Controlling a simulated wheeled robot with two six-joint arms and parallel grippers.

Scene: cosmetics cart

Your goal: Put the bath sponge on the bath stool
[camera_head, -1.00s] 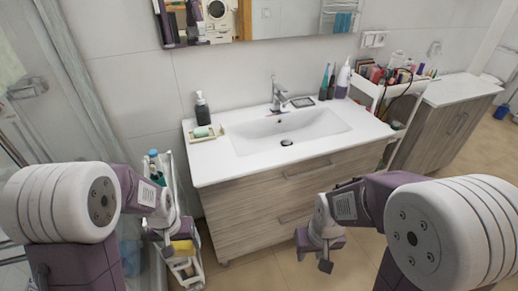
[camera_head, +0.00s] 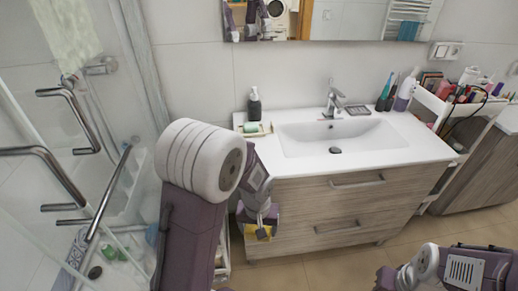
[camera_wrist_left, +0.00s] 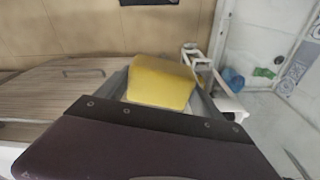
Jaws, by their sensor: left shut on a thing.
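The yellow bath sponge (camera_wrist_left: 160,82) is between the fingers of my left gripper (camera_wrist_left: 162,90) in the left wrist view. A small part of the sponge (camera_head: 252,231) shows in the head view, below my left gripper (camera_head: 262,230), in front of the vanity's left end. The left gripper is shut on it and holds it above the floor. My right gripper (camera_head: 388,280) is at the bottom edge of the head view; its finger opening is not clear. I cannot make out the bath stool in either view.
A vanity (camera_head: 345,205) with a sink stands in the middle. A glass shower enclosure with metal handles (camera_head: 100,205) is at the left. A white cosmetics cart (camera_head: 440,104) stands at the right. A narrow white cart (camera_wrist_left: 196,56) is beside the sponge.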

